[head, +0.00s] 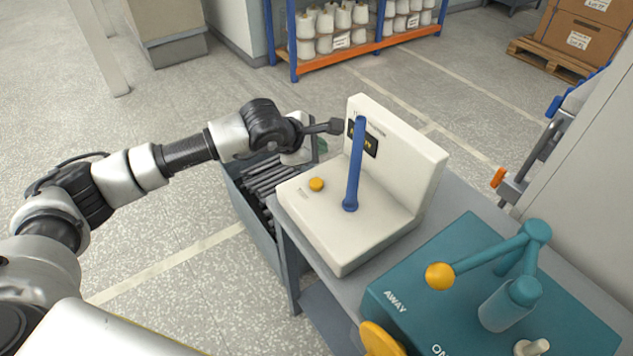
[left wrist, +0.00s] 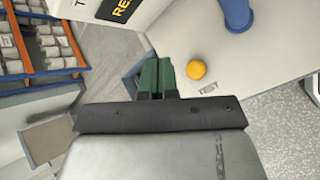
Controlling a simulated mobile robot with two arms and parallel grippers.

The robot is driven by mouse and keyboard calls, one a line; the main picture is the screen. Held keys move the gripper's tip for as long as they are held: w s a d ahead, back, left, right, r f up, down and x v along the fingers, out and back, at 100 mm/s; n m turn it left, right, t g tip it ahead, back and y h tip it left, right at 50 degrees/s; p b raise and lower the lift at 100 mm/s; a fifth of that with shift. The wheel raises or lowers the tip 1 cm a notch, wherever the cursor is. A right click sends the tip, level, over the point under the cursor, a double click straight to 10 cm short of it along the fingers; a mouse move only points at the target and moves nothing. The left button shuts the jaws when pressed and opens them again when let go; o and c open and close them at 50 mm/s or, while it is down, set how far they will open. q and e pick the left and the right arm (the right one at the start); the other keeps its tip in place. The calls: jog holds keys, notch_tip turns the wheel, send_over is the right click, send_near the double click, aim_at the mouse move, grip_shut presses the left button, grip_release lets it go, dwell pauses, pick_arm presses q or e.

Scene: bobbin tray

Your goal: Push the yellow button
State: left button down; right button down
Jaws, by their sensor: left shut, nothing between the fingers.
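The yellow button (head: 316,184) is a small round dome on the flat base of a white L-shaped unit (head: 345,235), at its left part. In the left wrist view the button (left wrist: 196,70) lies just right of my fingertips, with a label like "TEST" beside it. My left gripper (left wrist: 158,64) is shut and empty, its green fingers together. In the head view only a little green of the gripper (head: 321,147) shows, behind and above the button and apart from it. The height gap is hard to judge. My right gripper is not in view.
A blue upright lever (head: 353,165) stands on the unit right of the button, before a dark display (head: 371,145). A teal box (head: 440,260) with a yellow-knobbed crank (head: 439,276) stands nearer right. A grey bin of rollers (head: 250,205) is left of the unit.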

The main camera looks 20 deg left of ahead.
aim_at(317, 183)
pick_arm(q)
notch_tip(317, 183, down, 6)
jog(key=b, duration=0.3)
jog(key=shift+f, duration=0.25)
jog(key=shift+f+b, duration=0.25)
jog(key=shift+b, duration=0.2)
jog(key=shift+r, duration=0.1)
dwell(1.2)
jog(key=shift+f+b, duration=0.35)
jog(key=shift+b, duration=0.05)
jog(key=shift+f, duration=0.15)
